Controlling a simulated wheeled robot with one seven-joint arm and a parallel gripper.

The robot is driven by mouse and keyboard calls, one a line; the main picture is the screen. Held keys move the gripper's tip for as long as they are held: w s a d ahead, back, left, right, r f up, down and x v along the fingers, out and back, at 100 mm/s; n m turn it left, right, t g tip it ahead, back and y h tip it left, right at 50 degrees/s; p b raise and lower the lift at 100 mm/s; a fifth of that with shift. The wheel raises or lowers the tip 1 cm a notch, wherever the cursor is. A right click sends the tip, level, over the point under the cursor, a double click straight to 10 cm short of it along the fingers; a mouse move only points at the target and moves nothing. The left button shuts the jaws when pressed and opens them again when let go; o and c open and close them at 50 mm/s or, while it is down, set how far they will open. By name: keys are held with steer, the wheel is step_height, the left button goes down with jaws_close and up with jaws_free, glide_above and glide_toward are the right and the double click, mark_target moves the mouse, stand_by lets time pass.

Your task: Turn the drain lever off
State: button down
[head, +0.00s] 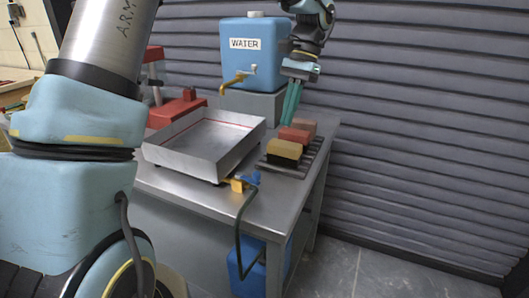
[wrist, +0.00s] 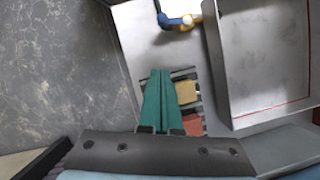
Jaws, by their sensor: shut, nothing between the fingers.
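The drain valve is a small brass fitting (head: 236,186) at the near right corner of the metal tray (head: 163,157). A blue lever (head: 250,177) sits on it. In the wrist view the blue lever (wrist: 173,22) and brass fitting (wrist: 194,20) show at the top, beside the tray's corner. I cannot tell the lever's exact angle. My gripper (head: 289,122) has long teal fingers pointing down, shut and empty, above and behind the bricks, apart from the lever. The closed fingertips (wrist: 161,72) also show in the wrist view.
Yellow and red bricks (head: 284,149) sit on a dark rack (head: 292,172) right of the tray. A blue water tank (head: 256,75) with a brass tap (head: 232,82) stands behind. A dark hose (head: 238,222) runs from the valve to a blue container (head: 245,268) below. Bare bench (head: 203,194) lies in front.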

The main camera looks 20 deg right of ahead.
steer(key=shift+s+a+f+p, duration=0.55)
steer(key=shift+a+f, duration=0.6)
steer(key=shift+f, duration=0.45)
steer(key=shift+s+a+f+p, duration=0.6)
steer(key=shift+a+f, duration=0.5)
steer(key=shift+f, duration=0.5)
steer(key=shift+s+a+f+p, duration=0.4)
steer(key=shift+s+a+f, duration=0.3)
steer(key=shift+a+f, duration=0.7)
